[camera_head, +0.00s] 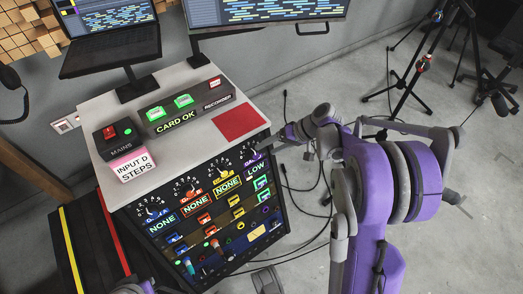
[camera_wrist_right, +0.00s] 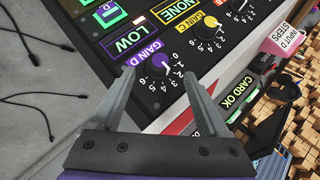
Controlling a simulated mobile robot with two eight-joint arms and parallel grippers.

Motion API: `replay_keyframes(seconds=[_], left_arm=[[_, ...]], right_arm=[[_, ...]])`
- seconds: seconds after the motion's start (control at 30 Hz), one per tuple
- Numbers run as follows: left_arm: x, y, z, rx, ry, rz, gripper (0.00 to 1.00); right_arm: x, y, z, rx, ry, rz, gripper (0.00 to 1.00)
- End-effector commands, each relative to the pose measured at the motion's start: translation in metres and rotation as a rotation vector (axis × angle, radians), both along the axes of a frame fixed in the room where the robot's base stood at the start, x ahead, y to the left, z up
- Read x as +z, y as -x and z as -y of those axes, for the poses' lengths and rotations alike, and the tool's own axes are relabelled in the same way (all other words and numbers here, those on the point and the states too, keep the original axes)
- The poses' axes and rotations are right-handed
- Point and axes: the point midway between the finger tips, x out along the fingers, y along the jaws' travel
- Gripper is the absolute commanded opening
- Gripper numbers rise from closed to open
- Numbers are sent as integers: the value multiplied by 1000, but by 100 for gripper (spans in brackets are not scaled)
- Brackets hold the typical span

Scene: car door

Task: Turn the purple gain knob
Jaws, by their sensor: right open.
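In the head view my right gripper (camera_head: 270,145) is at the panel's upper right corner and partly hides the knob. My left gripper is not clearly in view.
A yellow GAIN C knob (camera_wrist_right: 206,28) is beside the purple one. The rack (camera_head: 215,215) carries several dials and lit labels. On its top are a CARD OK box (camera_head: 187,110), a MAINS switch box (camera_head: 117,137) and a red mat (camera_head: 239,121). Cables and tripods stand right.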

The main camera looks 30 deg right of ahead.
Motion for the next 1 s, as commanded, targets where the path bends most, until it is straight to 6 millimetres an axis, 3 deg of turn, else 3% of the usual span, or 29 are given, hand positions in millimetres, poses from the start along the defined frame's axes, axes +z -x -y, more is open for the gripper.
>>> replay_keyframes(seconds=[0.1, 0.3, 1.0], left_arm=[[8, 1, 0, 0, 0, 3, 0], [13, 1, 0, 0, 0, 5, 0], [14, 1, 0, 0, 0, 5, 0]], right_arm=[[19, 9, 14, -2, 1, 1, 78], [35, 18, 28, -1, 0, 1, 78], [38, 23, 24, 4, 10, -7, 78]])
